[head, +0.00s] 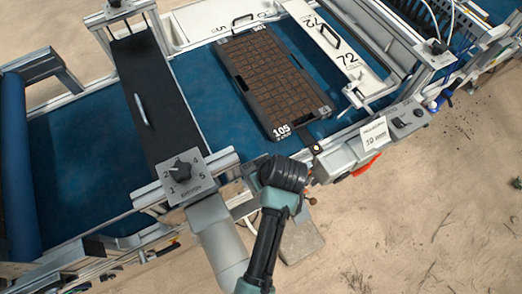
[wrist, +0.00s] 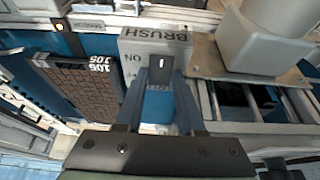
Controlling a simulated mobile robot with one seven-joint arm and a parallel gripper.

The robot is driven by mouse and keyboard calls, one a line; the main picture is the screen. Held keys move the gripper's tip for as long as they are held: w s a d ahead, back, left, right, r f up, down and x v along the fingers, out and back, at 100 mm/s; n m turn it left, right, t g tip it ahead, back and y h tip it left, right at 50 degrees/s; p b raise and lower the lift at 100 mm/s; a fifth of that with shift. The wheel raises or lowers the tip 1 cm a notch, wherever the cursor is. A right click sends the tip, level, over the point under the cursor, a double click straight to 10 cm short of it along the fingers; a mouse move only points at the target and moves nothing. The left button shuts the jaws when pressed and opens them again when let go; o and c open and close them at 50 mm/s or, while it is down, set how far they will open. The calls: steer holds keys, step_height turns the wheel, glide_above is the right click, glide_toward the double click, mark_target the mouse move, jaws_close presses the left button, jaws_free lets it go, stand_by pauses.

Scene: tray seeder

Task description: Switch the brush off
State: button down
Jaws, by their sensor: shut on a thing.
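The grey brush box (wrist: 129,45) is near the upper middle of the wrist view, its BRUSH lettering upside down. A small dark rocker switch (wrist: 163,66) with a light mark sits on its face. An ON label shows left of the switch. The fingers of my gripper (wrist: 163,76) reach to the box face, one on each side of the switch, and are shut on it. Which way the rocker is tipped I cannot tell. In the head view my wrist (head: 284,175) is at the machine's near edge; the fingertips and brush box are hidden there.
A dial box (head: 190,178) numbered 1 to 5 stands left of my wrist. A dark seed tray (head: 283,131) marked 105 lies on the blue belt (head: 215,125). A grey control box (head: 402,120) with a red part below is at right. Sandy floor lies in front.

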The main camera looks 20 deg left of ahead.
steer(key=shift+w+a+r+g+h+p, duration=0.1)
steer(key=shift+a+r+g+h+p, duration=0.25)
steer(key=shift+p, duration=0.5)
steer(key=shift+w+g+h+p, duration=0.1)
steer(key=shift+g+h+p, duration=0.15)
steer(key=shift+h+p, duration=0.15)
steer(key=shift+w+a+f+g+h, duration=0.1)
steer(key=shift+a+f+g+h, duration=0.1)
steer(key=shift+g+h, duration=0.35)
steer(key=shift+w+a+f+g+h, duration=0.1)
steer(key=shift+f+g+h, duration=0.2)
steer(key=shift+h, duration=0.4)
steer(key=shift+r, duration=0.1)
steer(key=shift+d, duration=0.1)
steer(key=c, duration=0.5)
jaws_free()
